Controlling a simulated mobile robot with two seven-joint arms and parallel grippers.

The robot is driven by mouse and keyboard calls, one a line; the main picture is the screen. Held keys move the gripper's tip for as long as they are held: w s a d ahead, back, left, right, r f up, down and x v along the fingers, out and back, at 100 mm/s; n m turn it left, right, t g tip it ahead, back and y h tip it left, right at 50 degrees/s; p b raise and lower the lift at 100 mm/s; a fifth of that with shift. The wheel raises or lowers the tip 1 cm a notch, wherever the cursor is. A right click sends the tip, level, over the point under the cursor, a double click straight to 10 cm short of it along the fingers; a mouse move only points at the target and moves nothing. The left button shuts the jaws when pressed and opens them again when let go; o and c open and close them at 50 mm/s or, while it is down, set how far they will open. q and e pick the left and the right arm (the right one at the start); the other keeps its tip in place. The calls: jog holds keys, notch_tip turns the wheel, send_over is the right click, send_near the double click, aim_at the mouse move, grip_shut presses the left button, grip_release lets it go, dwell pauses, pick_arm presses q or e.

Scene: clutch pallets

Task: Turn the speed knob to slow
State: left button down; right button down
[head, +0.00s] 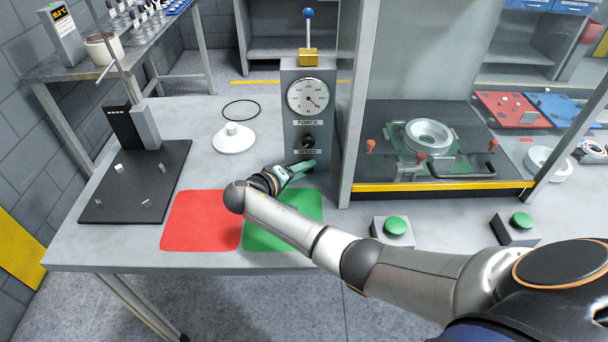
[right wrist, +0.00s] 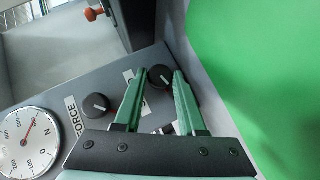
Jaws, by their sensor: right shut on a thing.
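The speed knob (right wrist: 160,77) is a small black round knob with a white pointer line, on the front of the grey control column (head: 308,82). In the right wrist view it sits between the tips of my right gripper (right wrist: 158,72), whose green fingers are closed on its sides. In the head view the right gripper (head: 310,164) is just below the SPEED label (head: 307,152) and hides this knob. Its slow marking cannot be read. A similar force knob (head: 309,140) is above the label and also shows in the right wrist view (right wrist: 96,105). My left gripper is not in view.
A round force dial (head: 308,96) and a blue-tipped lever (head: 308,14) are above the knobs. A press frame (head: 345,150) stands close on the right. Red (head: 200,222) and green (head: 270,236) mats lie in front, with green buttons (head: 396,226) to the right.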

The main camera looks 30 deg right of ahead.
jog(key=shift+f+n+h+b, duration=0.35)
jog(key=shift+n+h+b, duration=0.55)
jog(key=shift+h+b, duration=0.35)
jog(key=shift+n+h+b, duration=0.35)
jog(key=shift+n+b, duration=0.05)
jog(key=shift+b, duration=0.2)
jog(key=c, duration=0.5)
grip_release()
jog(key=shift+r, duration=0.1)
